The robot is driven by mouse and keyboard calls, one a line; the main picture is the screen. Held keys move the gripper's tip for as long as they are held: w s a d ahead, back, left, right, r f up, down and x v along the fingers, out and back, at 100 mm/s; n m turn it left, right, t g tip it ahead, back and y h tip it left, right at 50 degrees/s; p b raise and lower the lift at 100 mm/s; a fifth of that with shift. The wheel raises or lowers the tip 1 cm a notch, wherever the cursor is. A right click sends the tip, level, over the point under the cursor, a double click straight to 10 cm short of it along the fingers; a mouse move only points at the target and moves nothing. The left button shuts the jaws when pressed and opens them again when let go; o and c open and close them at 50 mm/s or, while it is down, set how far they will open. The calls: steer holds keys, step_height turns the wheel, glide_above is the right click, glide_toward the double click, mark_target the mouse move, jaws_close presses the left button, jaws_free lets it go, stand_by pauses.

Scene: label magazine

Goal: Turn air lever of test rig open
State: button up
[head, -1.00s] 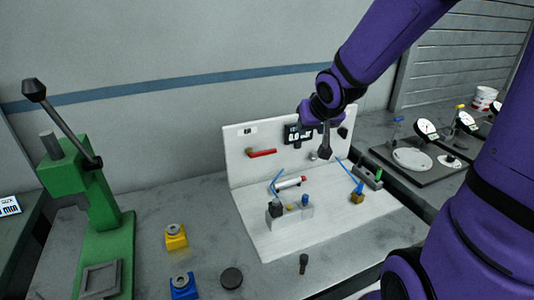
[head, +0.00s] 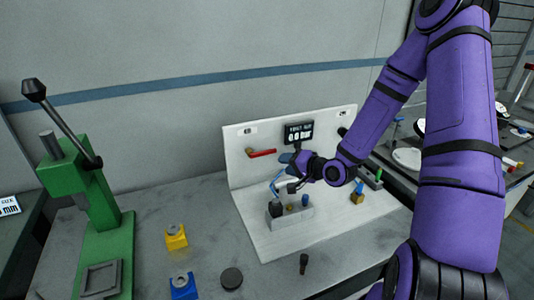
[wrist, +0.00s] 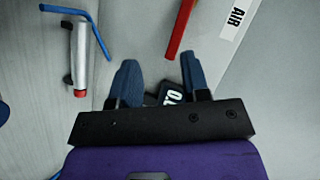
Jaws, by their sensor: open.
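The red air lever (head: 262,153) lies roughly level on the test rig's white back panel (head: 240,172), its left end at a brass-coloured fitting (head: 249,153). My gripper (head: 286,172) is open and empty, to the right of the lever in the head view. In the wrist view the red lever (wrist: 181,28) reaches down toward the gap between my fingertips (wrist: 160,62), nearer the right finger. I cannot tell its depth from the fingers or whether they touch. The rig's display (head: 299,132) reads 0.0 bar; it is partly hidden behind my gripper in the wrist view.
A silver cylinder with a red end (wrist: 80,55) and a blue tube (wrist: 70,10) lie left in the wrist view. A grey block (head: 290,218) with fittings stands on the rig base. A green press (head: 105,220) stands far left.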

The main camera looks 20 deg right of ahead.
mark_target(268, 153)
steer(key=w+a+m+t, duration=0.1)
steer(key=w, duration=0.2)
steer(key=w+a+m+t, duration=0.1)
steer(key=w+m, duration=0.1)
steer(key=w, duration=0.1)
steer(key=w+a+m+t, duration=0.1)
steer(key=w, duration=0.2)
steer(key=shift+w+a+f+m+t+y, duration=0.1)
steer(key=shift+w+f+m+t+y, duration=0.2)
steer(key=shift+w+t+y, duration=0.1)
jaws_close()
